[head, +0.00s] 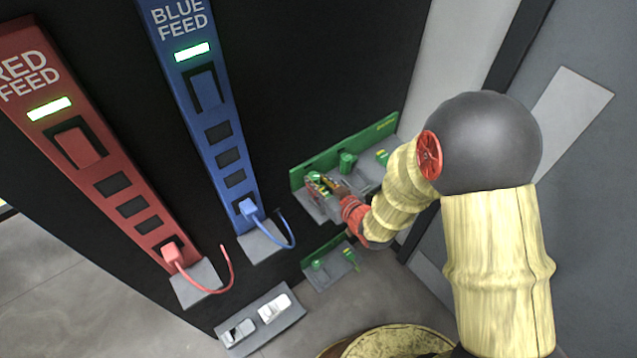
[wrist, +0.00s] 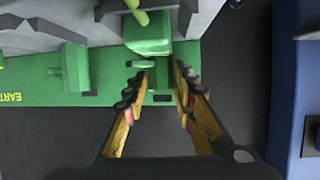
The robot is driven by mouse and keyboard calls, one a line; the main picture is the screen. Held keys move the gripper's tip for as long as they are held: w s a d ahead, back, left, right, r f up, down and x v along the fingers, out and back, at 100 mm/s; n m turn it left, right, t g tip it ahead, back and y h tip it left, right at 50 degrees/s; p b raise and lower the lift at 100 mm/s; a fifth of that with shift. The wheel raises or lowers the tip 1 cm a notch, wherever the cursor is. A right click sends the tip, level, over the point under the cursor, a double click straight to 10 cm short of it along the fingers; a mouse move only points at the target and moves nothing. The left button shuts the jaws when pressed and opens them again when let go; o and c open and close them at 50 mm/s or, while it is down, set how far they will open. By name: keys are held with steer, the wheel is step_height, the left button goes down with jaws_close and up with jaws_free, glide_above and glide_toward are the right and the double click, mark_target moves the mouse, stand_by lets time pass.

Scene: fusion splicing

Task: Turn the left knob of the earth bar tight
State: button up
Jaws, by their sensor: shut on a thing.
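The green earth bar (head: 330,153) is fixed to the black panel, with a grey ledge below it. It also shows in the wrist view (wrist: 30,85), turned over, with part of its lettering at the left edge. My gripper (head: 318,181) is at the bar's left end, and in the wrist view its two fingers (wrist: 160,75) reach to the green left knob (wrist: 147,37). The gripper is shut on this knob. The fingers partly hide it in the head view. A second green knob (head: 347,162) stands apart to the right and also shows in the wrist view (wrist: 70,68).
A blue feed strip (head: 207,110) and a red feed strip (head: 100,160) stand to the left, each with a plugged cable. A smaller green bar (head: 325,250) is below, with a grey tray (head: 262,318) lower left. A grey door (head: 580,150) is at the right.

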steer(key=shift+s+a+m+t+h+b, duration=0.1)
steer(key=shift+a+m+t+h+b, duration=0.15)
steer(key=shift+m+h+b, duration=0.25)
steer(key=shift+s+a+m+t+h+b, duration=0.1)
steer(key=shift+m+t+h+b, duration=0.2)
steer(key=shift+m+h, duration=0.4)
steer(key=shift+a+m+t+h+b, duration=0.25)
steer(key=shift+m+h+b, duration=0.15)
steer(key=shift+m+h, duration=0.15)
steer(key=shift+a+m+h+p, duration=0.2)
steer(key=shift+m+h+p, duration=0.5)
steer(key=shift+m+h, duration=1.15)
steer(key=shift+h, duration=0.4)
steer(key=o, duration=1.2)
steer(key=shift+c, duration=0.2)
steer(key=v, duration=0.7)
steer(key=shift+s+r, duration=0.15)
steer(key=shift+s, duration=0.25)
